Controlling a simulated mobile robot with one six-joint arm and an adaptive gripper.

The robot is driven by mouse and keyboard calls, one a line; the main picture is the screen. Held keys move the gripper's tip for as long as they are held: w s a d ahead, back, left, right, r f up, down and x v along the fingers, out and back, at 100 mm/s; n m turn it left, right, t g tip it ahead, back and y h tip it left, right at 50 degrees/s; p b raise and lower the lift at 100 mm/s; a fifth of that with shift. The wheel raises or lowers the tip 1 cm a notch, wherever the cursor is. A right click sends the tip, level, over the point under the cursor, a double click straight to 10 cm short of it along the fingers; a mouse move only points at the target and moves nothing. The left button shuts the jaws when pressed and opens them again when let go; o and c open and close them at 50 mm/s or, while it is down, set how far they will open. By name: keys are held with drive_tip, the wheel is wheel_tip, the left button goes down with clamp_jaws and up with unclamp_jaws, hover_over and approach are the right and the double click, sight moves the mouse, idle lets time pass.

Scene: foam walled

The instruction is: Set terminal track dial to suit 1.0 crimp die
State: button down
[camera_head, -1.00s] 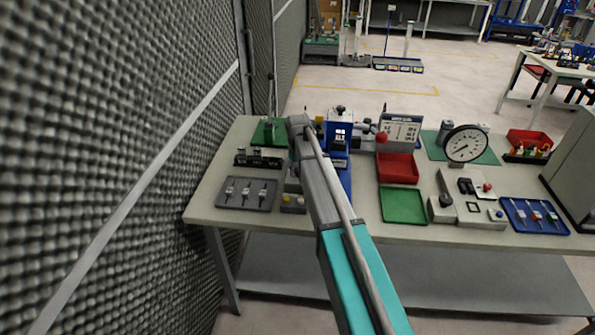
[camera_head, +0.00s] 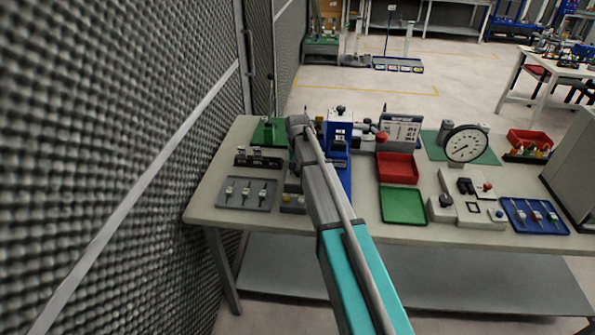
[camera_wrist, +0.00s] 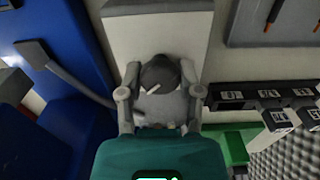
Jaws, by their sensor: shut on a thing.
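The terminal track dial (camera_wrist: 158,72) is a dark round knob with a white pointer line, in front of a pale grey block (camera_wrist: 158,30) in the wrist view. My gripper (camera_wrist: 160,97) has one finger on each side of the dial and is shut on it. In the head view my arm hides the gripper and the dial. The blue crimp press (camera_head: 340,130) stands just right of my wrist. A black die rack (camera_wrist: 262,95) with small numbered blocks is at the right in the wrist view; its numbers are too small to read surely. The rack also shows in the head view (camera_head: 258,158).
A grey tray with terminals (camera_head: 246,193) lies at the front left of the bench. A green mat (camera_head: 262,134) is behind the rack. A red bin (camera_head: 398,168), a green tray (camera_head: 403,205) and a dial gauge (camera_head: 465,145) stand to the right. A foam wall (camera_head: 110,150) is close on the left.

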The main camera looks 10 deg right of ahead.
idle(0.3)
drive_tip(key=shift+c, duration=1.3)
unclamp_jaws()
drive_tip(key=s+n, duration=0.3)
drive_tip(key=s, duration=2.6)
drive_tip(key=shift+n, duration=0.3)
drive_tip(key=shift+s, duration=0.1)
